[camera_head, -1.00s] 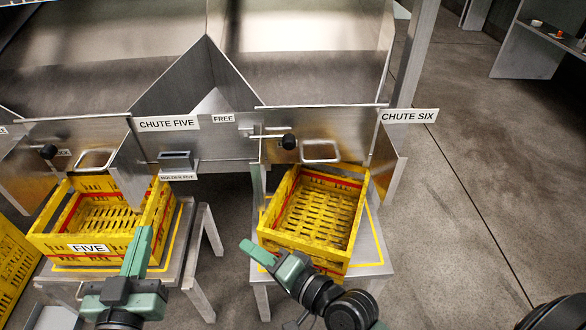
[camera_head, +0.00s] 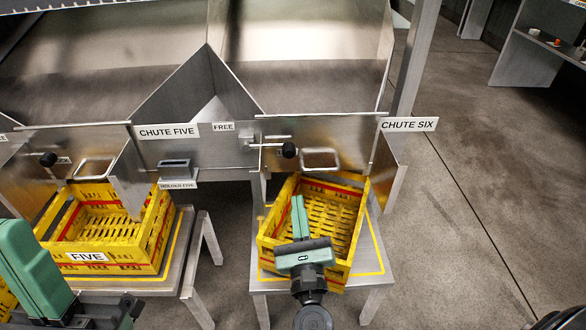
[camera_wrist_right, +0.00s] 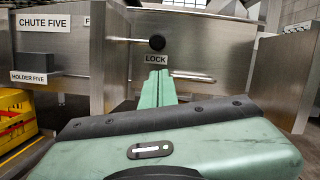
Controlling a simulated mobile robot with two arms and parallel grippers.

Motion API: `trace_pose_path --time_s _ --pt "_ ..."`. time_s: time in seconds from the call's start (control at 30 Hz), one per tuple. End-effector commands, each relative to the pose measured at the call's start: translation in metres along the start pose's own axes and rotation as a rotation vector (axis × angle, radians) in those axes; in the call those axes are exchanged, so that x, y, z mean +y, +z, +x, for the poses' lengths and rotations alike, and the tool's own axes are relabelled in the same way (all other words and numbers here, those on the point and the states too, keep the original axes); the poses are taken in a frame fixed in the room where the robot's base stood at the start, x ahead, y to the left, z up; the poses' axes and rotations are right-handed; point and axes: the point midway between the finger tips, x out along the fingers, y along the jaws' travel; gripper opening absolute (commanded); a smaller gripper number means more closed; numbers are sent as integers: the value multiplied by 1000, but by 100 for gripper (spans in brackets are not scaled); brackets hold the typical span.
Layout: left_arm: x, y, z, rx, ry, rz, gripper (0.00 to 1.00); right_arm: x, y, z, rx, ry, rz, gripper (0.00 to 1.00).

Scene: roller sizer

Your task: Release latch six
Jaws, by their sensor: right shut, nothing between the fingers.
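Latch six is a rod with a black knob (camera_head: 289,150) on the front of chute six. In the right wrist view the knob (camera_wrist_right: 157,42) sits just above the LOCK label (camera_wrist_right: 155,58). The FREE label (camera_head: 223,127) is to its left. My right gripper (camera_head: 297,200) is shut and empty, over the yellow crate, with its tips pointing towards the chute front below the knob. In the wrist view its fingertips (camera_wrist_right: 159,74) appear just under the LOCK label, apart from the knob. My left gripper (camera_head: 30,265) is at the lower left; its jaw opening is unclear.
A handle (camera_head: 320,158) is right of the knob. The yellow crate (camera_head: 348,251) stands on a metal stand below chute six. Crate FIVE (camera_head: 120,268) stands to the left, under chute five. Holder five (camera_head: 174,167) juts out between the chutes. Floor to the right is clear.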

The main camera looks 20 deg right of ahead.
Motion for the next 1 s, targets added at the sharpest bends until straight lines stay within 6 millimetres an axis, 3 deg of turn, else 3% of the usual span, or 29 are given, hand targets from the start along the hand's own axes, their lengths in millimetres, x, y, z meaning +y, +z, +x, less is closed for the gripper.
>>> trace_pose_path --time_s 0.27,0.73,1.0 --pt "0 0 0 -2 0 0 0 0 1 4 -2 1 -2 0" --pt "0 0 0 0 0 0 0 0 1 80 -4 2 -4 0" --pt "0 -3 -1 15 0 -1 0 1 1 100 -3 3 -5 0"
